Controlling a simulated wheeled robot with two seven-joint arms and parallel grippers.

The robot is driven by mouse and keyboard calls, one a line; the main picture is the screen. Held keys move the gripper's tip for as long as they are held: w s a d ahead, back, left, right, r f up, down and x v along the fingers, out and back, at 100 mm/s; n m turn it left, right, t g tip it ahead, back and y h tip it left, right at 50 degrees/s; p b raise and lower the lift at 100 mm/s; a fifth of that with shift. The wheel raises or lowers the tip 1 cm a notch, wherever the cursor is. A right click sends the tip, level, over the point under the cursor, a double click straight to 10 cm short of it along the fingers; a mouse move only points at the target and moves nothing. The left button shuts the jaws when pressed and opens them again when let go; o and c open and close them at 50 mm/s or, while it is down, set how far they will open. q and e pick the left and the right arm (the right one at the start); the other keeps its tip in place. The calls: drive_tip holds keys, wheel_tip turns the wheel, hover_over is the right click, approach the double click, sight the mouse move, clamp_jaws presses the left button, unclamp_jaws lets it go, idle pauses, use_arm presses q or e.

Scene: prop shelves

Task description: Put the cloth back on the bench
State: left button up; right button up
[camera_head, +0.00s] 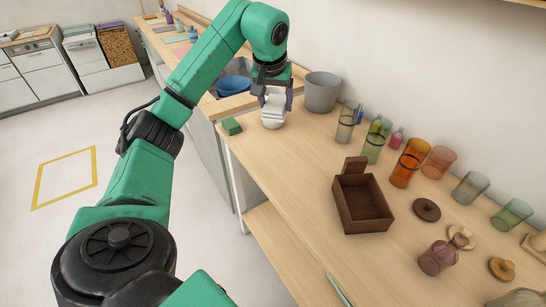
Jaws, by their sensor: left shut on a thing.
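My left gripper (273,96) is over the far end of the wooden bench (285,155), pointing down. It is shut on a small whitish thing, which looks like the cloth (272,118), hanging below the fingers. The cloth is low over the bench top; I cannot tell whether it touches. The gripper hides its upper part. My right gripper is not in view.
A grey pot (321,92) stands to the right. Several coloured glasses (410,163) line the wall, with an open dark wooden box (362,203) nearer. The bench top between is clear.

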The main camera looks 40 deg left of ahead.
sight(272, 105)
use_arm(q)
drive_tip(key=shift+a+f, duration=0.3)
drive_tip(key=shift+a, duration=0.3)
wheel_tip(272, 105, down, 3)
drive_tip(key=shift+d+r+b, duration=0.1)
drive_tip(key=shift+r+b, duration=0.1)
drive_tip(key=shift+b, duration=0.25)
wheel_tip(272, 105, down, 15)
drive_tip(key=shift+f, duration=0.3)
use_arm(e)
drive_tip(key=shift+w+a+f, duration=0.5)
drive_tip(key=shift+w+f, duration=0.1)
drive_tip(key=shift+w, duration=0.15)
use_arm(q)
drive_tip(key=o, duration=1.1)
drive_tip(key=shift+f, duration=0.1)
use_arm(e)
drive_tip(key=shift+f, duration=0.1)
